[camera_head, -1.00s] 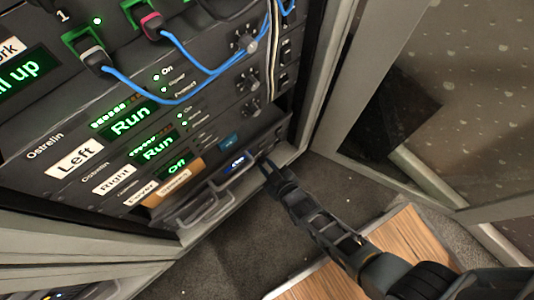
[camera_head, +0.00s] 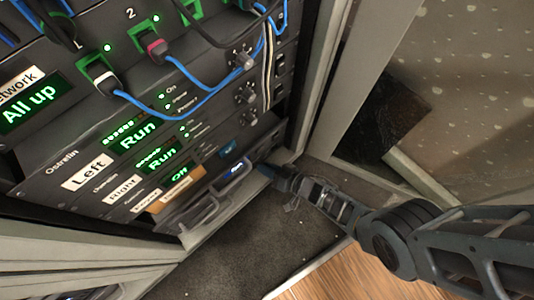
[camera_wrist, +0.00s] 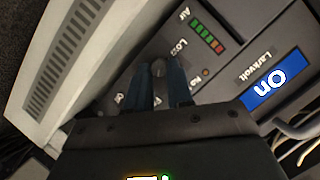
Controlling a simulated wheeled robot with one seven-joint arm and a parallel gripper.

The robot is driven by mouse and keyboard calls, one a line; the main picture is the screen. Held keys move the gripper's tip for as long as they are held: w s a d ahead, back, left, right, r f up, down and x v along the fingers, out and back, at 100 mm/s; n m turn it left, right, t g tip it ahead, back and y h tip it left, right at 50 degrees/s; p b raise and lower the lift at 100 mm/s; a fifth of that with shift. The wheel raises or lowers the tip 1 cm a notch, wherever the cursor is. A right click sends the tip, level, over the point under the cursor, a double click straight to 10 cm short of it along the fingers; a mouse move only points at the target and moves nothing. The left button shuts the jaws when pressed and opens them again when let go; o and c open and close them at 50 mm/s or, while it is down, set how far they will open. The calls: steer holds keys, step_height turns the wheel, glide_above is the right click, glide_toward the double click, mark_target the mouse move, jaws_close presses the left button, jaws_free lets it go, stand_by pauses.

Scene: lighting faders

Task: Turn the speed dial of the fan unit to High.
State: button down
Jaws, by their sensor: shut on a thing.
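In the wrist view, the fan unit's speed dial (camera_wrist: 159,68) is a small dark round knob between the two bluish fingertips of my gripper (camera_wrist: 160,82). The fingers are closed on its sides. The fan unit's dark panel (camera_wrist: 235,25) carries "Air" and "Low" lettering and a lit green-and-red bar. Other lettering by the dial is partly covered by the fingers, and I cannot tell where the dial points. In the head view, my gripper (camera_head: 266,170) reaches the bottom right of the rack, and the dial is hidden there.
A blue "On" display (camera_wrist: 270,80) is beside the fan panel. Pale cables (camera_wrist: 295,135) run near it. Blue cables (camera_head: 190,108) hang across the upper rack units. Dark floor (camera_head: 260,235) lies in front.

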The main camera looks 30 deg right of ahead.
steer(key=m+y+b, duration=0.1)
steer(key=m+b, duration=0.1)
steer(key=m+y+b, duration=0.1)
steer(key=shift+d+f+m+y, duration=0.25)
steer(key=shift+f+m+y, duration=0.05)
steer(key=shift+f+m, duration=0.1)
steer(key=shift+w+m+t+y+b, duration=0.1)
steer(key=shift+m+t+y+b, duration=0.3)
steer(key=shift+m+b, duration=0.35)
steer(key=c, duration=1)
jaws_free()
steer(key=shift+r, duration=0.1)
steer(key=p+v, duration=0.2)
steer(key=v, duration=0.5)
steer(key=shift+s+d, duration=0.25)
steer(key=shift+s, duration=0.1)
